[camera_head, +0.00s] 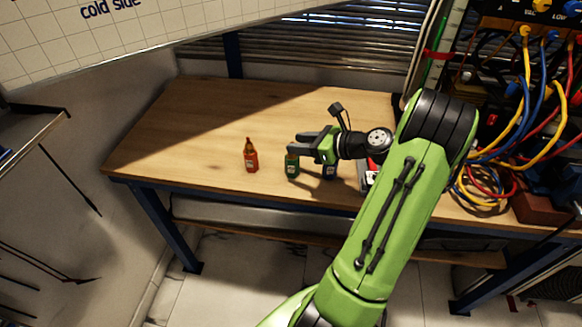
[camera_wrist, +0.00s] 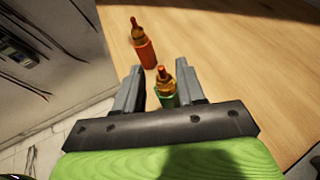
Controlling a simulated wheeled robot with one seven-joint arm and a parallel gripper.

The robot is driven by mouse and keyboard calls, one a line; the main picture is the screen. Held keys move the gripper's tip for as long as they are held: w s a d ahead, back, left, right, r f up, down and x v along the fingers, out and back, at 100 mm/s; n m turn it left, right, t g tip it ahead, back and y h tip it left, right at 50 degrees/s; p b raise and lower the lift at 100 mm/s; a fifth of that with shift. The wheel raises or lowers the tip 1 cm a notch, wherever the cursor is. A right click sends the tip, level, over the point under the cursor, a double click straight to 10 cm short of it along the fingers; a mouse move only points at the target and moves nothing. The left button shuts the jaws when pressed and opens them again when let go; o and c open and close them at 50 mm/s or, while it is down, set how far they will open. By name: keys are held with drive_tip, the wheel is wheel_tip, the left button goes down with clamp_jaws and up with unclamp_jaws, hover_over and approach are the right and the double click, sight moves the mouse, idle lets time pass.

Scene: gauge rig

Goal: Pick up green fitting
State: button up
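The green fitting (camera_head: 292,167) stands upright on the wooden table in the head view, with a brass-coloured top. In the wrist view the green fitting (camera_wrist: 166,88) shows between the two fingers, its lower part hidden by my gripper's body. My gripper (camera_head: 297,144) is open, its fingers pointing left at the fitting. In the wrist view the gripper (camera_wrist: 162,82) has a finger on each side of the fitting, with a gap visible at least on the left. I cannot tell whether the right finger touches it.
An orange-red fitting (camera_head: 251,158) stands left of the green one, beyond the fingertips in the wrist view (camera_wrist: 143,50). Coloured cables (camera_head: 490,185) crowd the right. The table's (camera_head: 180,125) left part is clear.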

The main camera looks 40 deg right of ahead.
sight(287, 154)
drive_tip(key=b+x, duration=0.2)
drive_tip(key=x, duration=0.3)
drive_tip(key=shift+f, duration=0.2)
drive_tip(key=shift+s+r, duration=0.1)
clamp_jaws()
drive_tip(key=shift+s, duration=0.1)
idle(0.9)
